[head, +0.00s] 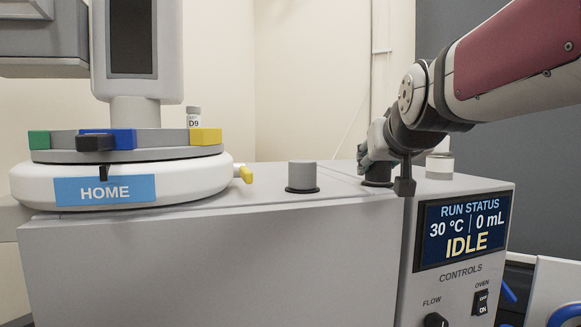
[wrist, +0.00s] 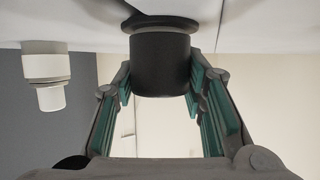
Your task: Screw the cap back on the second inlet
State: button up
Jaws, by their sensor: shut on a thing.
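A black cap (wrist: 160,66) is between my gripper's (wrist: 161,78) green-padded fingers in the wrist view, which shows the machine top upside down. My gripper is shut on it. The cap sits at a dark ring on the machine top, in line with it. I cannot tell how far it is threaded. In the head view my gripper (head: 374,158) reaches down to this spot, and the dark cap (head: 378,181) shows only partly below the fingers. A grey cylindrical cap (head: 302,174) stands upright on another black ring to the left.
A pale cylindrical fitting (head: 439,167) stands right of my gripper. The control panel screen (head: 465,230) reads IDLE, 30 °C, 0 mL. A round carousel marked HOME (head: 105,190) is at left, with a vial labelled D9 (head: 193,118).

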jog(key=o, duration=1.4)
jog(key=shift+c, duration=0.2)
jog(key=y+p, duration=0.1)
jog(key=p, duration=0.2)
jog(key=shift+s+r+n, duration=0.1)
jog(key=shift+r+n, duration=0.2)
jog(key=shift+p, duration=0.35)
jog(key=shift+a+f+n+p, duration=0.1)
jog(key=shift+f+n+p, duration=0.15)
jog(key=shift+p, duration=0.5)
jog(key=shift+y+b, duration=0.3)
jog(key=shift+b, duration=0.1)
